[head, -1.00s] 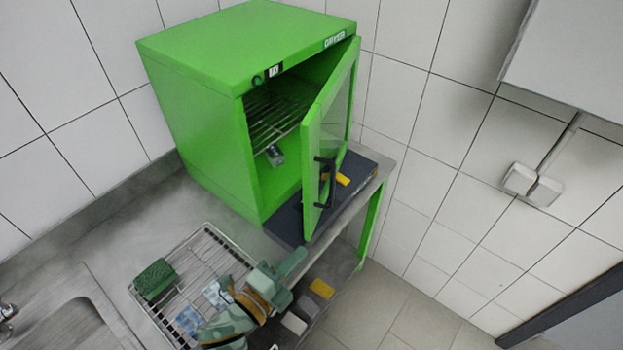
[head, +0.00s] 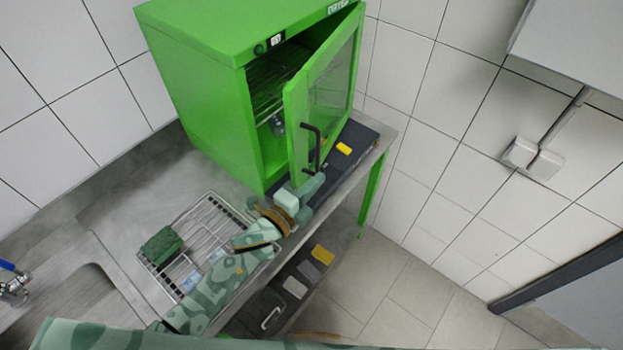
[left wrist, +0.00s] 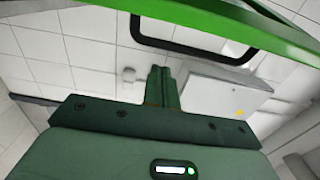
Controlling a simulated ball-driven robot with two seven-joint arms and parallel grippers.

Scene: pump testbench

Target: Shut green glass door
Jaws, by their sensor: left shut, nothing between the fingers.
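The green cabinet (head: 215,95) stands on the steel counter at the back. Its green glass door (head: 330,85) is hinged on the right side and stands partly open, with a gap at its left edge. A black handle (head: 312,145) is on the door's outer face; it also shows in the left wrist view (left wrist: 195,52). My left gripper (head: 318,184) is shut and empty, just below the door's lower edge and handle. In the left wrist view its closed fingers (left wrist: 161,88) point toward the door frame. I cannot tell whether they touch it. My right gripper is not in view.
A wire rack (head: 215,220) with a green sponge (head: 161,244) lies on the counter, left of my arm. A dark mat with a yellow block (head: 344,149) lies under the door. A lower shelf holds several small items, including a yellow one (head: 323,254). The floor at right is clear.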

